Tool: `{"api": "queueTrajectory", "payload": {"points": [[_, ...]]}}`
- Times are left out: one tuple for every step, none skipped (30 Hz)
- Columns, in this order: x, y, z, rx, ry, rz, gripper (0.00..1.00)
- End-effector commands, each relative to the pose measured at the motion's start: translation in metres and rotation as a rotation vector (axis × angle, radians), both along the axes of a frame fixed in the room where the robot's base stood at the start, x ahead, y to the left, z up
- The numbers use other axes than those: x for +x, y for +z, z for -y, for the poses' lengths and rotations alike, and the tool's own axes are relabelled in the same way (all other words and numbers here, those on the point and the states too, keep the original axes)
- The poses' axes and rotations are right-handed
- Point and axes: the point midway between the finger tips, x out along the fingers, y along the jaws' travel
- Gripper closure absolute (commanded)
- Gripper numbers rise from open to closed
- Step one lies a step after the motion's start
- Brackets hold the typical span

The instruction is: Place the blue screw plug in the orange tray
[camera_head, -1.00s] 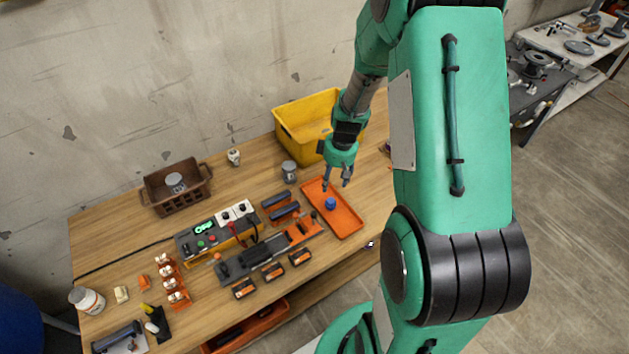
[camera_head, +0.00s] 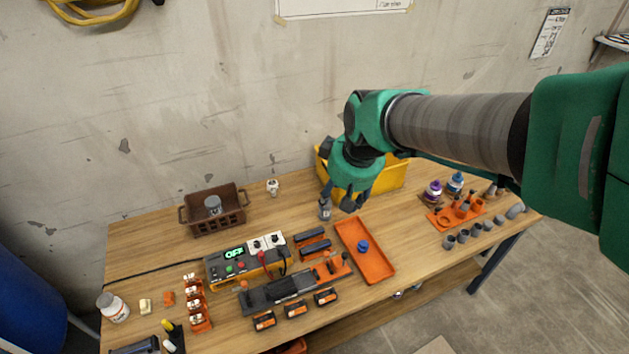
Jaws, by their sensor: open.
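The blue screw plug (camera_head: 363,246) rests inside the orange tray (camera_head: 378,269), toward its middle. The tray lies flat on the wooden workbench. My gripper (camera_head: 348,206) is open and empty, with its fingers pointing down. It hangs above the bench at the far end of the tray, apart from the plug. The plug is in plain view and nothing touches it but the tray.
A yellow bin (camera_head: 388,180) stands behind my gripper. A grey cylindrical part (camera_head: 325,210) is close to the fingers. A brown crate (camera_head: 228,222) stands at the back left. A control box (camera_head: 236,265) and an orange fitting holder (camera_head: 446,219) flank the tray.

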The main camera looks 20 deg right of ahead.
Motion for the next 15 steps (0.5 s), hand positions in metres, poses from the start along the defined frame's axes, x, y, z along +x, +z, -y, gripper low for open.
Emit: {"api": "queueTrajectory", "payload": {"points": [[-0.011,0.012,-0.009,0.001,-0.005,0.019,0.48],[-0.017,0.018,-0.013,0.003,-0.01,0.026,0.48],[-0.026,0.025,-0.019,0.007,-0.018,0.037,0.48],[-0.032,0.03,-0.023,0.01,-0.026,0.045,0.48],[-0.039,0.035,-0.026,0.012,-0.031,0.053,0.48],[-0.048,0.041,-0.032,0.017,-0.039,0.063,0.48],[-0.055,0.045,-0.035,0.02,-0.046,0.071,0.48],[-0.062,0.05,-0.038,0.023,-0.052,0.08,0.48],[-0.071,0.054,-0.043,0.028,-0.06,0.089,0.48],[-0.078,0.058,-0.045,0.031,-0.066,0.096,0.48],[-0.084,0.061,-0.048,0.035,-0.072,0.105,0.48],[-0.092,0.064,-0.051,0.04,-0.081,0.113,0.48],[-0.098,0.067,-0.054,0.043,-0.086,0.119,0.48],[-0.103,0.069,-0.055,0.048,-0.092,0.124,0.48],[-0.11,0.071,-0.058,0.052,-0.098,0.131,0.48]]}}
